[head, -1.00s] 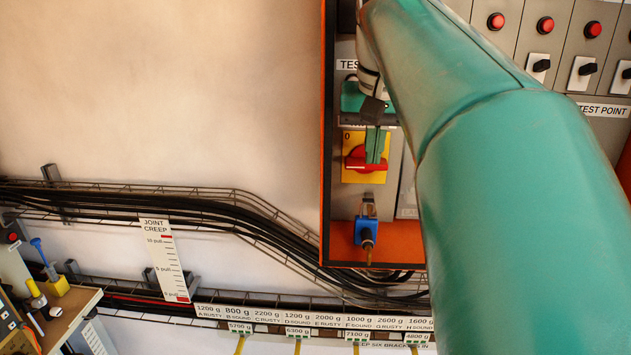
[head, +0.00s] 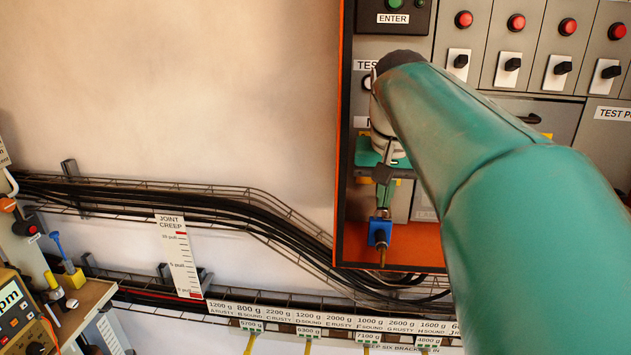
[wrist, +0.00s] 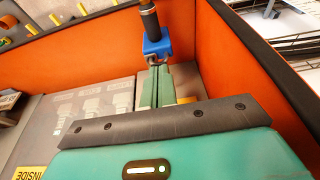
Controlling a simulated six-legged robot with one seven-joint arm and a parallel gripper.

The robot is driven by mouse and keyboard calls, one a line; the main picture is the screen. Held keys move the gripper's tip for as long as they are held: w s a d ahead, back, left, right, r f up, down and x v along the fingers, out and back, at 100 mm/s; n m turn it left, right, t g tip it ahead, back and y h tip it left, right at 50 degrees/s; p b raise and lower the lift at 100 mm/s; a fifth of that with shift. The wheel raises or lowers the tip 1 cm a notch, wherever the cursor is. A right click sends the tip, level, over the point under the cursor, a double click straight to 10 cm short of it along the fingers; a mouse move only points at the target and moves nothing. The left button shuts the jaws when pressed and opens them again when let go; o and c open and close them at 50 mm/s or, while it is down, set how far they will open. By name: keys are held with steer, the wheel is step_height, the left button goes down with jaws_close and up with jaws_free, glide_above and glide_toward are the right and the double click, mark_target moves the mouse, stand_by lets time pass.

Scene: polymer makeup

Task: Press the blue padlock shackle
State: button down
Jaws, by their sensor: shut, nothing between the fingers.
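The blue padlock (head: 380,233) hangs at the bottom of the grey panel in the orange-framed cabinet. It also shows in the wrist view (wrist: 157,46), with a dark cylinder with a brass-coloured end on its far side. My gripper (head: 383,208) is shut and empty, its green fingers pointing down at the padlock from above. In the wrist view the closed fingertips (wrist: 154,70) are right at the padlock's near side. A little grey metal of the shackle shows between tips and body; I cannot tell whether they touch. The red rotary switch is hidden behind my gripper.
The orange cabinet wall (wrist: 235,50) stands close beside my fingers. Black switches and red buttons (head: 515,22) fill the panel at upper right. A cable tray (head: 240,205) runs along the wall at left. A "JOINT CREEP" scale (head: 179,255) hangs there.

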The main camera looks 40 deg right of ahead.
steer(key=shift+f, duration=0.35)
steer(key=shift+r, duration=0.45)
steer(key=v, duration=1.3)
steer(key=shift+w+d+r, duration=0.15)
steer(key=shift+d+r, duration=0.1)
